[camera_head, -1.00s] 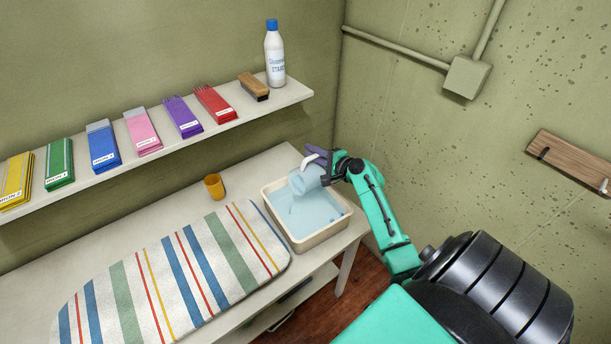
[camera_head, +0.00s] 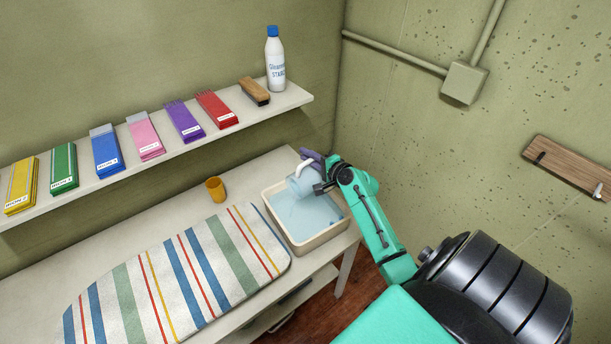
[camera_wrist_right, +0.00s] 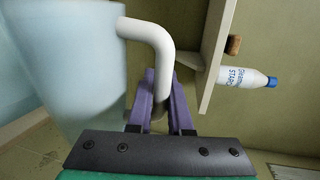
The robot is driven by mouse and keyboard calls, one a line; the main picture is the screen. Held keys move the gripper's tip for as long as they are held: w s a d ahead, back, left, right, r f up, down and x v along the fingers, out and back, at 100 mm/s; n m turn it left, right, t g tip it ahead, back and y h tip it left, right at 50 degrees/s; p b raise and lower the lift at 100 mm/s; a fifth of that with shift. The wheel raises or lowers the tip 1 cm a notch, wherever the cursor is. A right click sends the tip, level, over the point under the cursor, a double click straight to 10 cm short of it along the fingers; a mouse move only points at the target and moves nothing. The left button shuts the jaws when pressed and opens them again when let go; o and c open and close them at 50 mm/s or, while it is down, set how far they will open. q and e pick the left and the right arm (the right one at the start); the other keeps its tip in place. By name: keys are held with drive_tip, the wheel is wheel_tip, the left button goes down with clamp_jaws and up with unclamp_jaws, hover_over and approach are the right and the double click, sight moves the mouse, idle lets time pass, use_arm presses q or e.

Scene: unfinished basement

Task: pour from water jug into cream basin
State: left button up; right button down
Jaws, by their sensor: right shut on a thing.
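The water jug (camera_head: 300,184) is pale blue and translucent with a white handle. It hangs tilted over the far part of the cream basin (camera_head: 312,243), which holds light blue water. I cannot make out a stream between them. My right gripper (camera_head: 313,160), with purple fingers, is shut on the jug's handle. In the right wrist view the jug (camera_wrist_right: 70,65) fills the left side, and the purple fingers (camera_wrist_right: 160,100) close around the lower end of the handle. The jug's mouth is hard to make out. My left gripper is not in view.
The basin stands on the right end of a white table (camera_head: 170,212). A striped pad (camera_head: 180,275) and a small orange cup (camera_head: 215,189) are left of it. A shelf (camera_head: 150,168) above holds colored packets, a brush (camera_head: 255,91) and a white bottle (camera_head: 275,62).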

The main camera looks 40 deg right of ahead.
drive_tip(key=shift+a+r, duration=0.15)
drive_tip(key=shift+a, duration=0.05)
drive_tip(key=shift+a+r+n+h, duration=0.3)
drive_tip(key=shift+a+n, duration=0.3)
drive_tip(key=shift+a, duration=0.15)
drive_tip(key=shift+a, duration=0.15)
drive_tip(key=shift+a+r+n, duration=0.2)
drive_tip(key=shift+a+n, duration=0.15)
drive_tip(key=shift+n, duration=0.05)
idle(0.5)
